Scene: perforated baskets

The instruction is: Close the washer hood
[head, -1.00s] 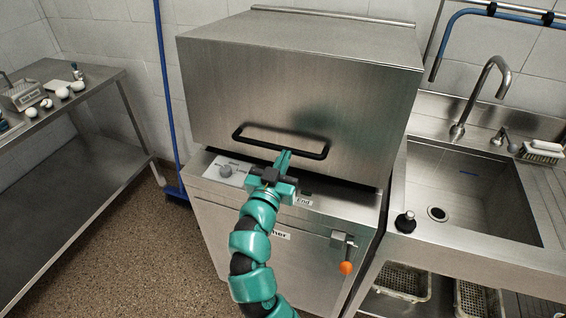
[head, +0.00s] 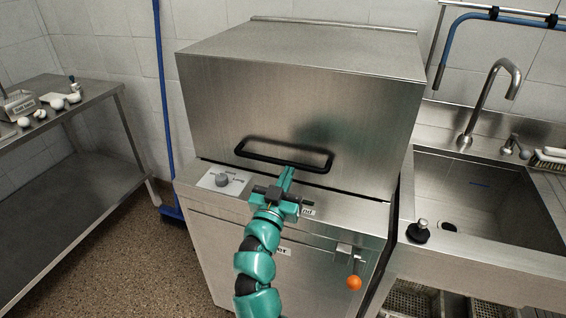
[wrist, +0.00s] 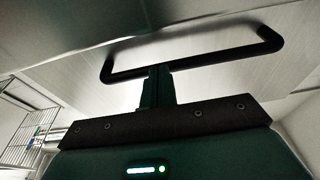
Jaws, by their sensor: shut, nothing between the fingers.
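The washer hood (head: 290,110) is a large brushed-steel box over the washer base (head: 235,222). Its lower edge sits close to the top of the base, with a dark line between them. A black bar handle (head: 285,155) runs across the lower front of the hood; it also shows in the wrist view (wrist: 200,60). My teal gripper (head: 287,173) is shut and empty. Its fingertips are at the handle's lower bar, right of its middle in the head view. In the wrist view the shut fingers (wrist: 157,82) overlap the bar; whether they touch it is unclear.
A control knob (head: 221,180) is on the base's front left, and a lever with an orange ball (head: 354,283) hangs at its right. A steel sink (head: 480,200) adjoins on the right. A steel table (head: 60,120) stands left, with open floor (head: 130,245) between.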

